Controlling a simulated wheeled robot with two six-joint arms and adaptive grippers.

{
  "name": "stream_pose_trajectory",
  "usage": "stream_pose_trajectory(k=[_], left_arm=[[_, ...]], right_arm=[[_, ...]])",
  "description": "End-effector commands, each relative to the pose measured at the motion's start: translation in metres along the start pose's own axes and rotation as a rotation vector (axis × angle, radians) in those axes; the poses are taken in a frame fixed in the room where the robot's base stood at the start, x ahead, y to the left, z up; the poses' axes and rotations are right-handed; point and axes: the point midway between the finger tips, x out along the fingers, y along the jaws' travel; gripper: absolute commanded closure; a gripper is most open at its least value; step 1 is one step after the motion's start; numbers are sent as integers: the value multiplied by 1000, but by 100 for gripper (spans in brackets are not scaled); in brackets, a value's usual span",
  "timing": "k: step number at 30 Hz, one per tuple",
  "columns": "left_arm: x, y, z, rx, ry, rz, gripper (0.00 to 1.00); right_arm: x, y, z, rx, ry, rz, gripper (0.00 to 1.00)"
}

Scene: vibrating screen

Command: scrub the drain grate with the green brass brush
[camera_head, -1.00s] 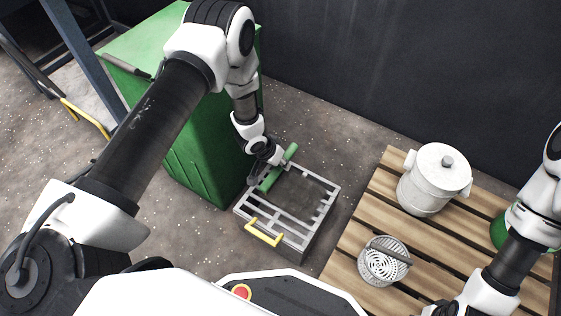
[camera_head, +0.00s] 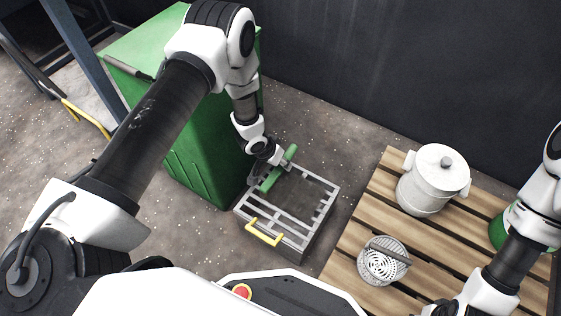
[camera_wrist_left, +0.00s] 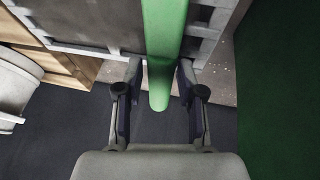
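The drain grate appears to be the grey slatted metal frame (camera_head: 327,207) on the floor, with a yellow handle (camera_head: 263,232) at its front. The green brush (camera_head: 269,181) lies slantwise over the grate's left part, its far end past the back edge. My left gripper (camera_head: 267,160) is at the brush from behind. In the left wrist view, the gripper's two fingers (camera_wrist_left: 160,75) close on both sides of the green handle (camera_wrist_left: 163,30). The brass bristles are hidden. My right gripper (camera_head: 437,309) is only partly visible at the bottom edge; its fingers are cut off.
A tall green cabinet (camera_head: 205,150) stands close left of the grate. At right, a wooden pallet (camera_head: 345,243) holds a white lidded pot (camera_head: 432,185) and a perforated metal basket (camera_head: 371,274). A dark wall (camera_head: 380,70) stands behind.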

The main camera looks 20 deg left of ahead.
Motion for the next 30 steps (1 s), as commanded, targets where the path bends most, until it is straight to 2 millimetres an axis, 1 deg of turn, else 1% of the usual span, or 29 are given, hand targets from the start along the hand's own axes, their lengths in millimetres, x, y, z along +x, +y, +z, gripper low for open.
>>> stream_pose_trajectory(k=[7,8,9,11,23,26,30], left_arm=[[0,0,0,0,0,0,62],[0,0,0,0,0,0,65],[0,0,0,0,0,0,80],[0,0,0,0,0,0,100],[0,1,0,0,0,0,100],[1,8,0,1,-1,0,100],[4,25,2,3,-4,1,100]], right_arm=[[-1,0,0,0,0,0,60],[-1,0,0,0,0,0,60],[-1,0,0,0,0,0,60],[-1,0,0,0,0,0,60],[-1,0,0,0,0,0,60],[-3,0,0,0,0,0,60],[-7,0,0,0,0,0,60]])
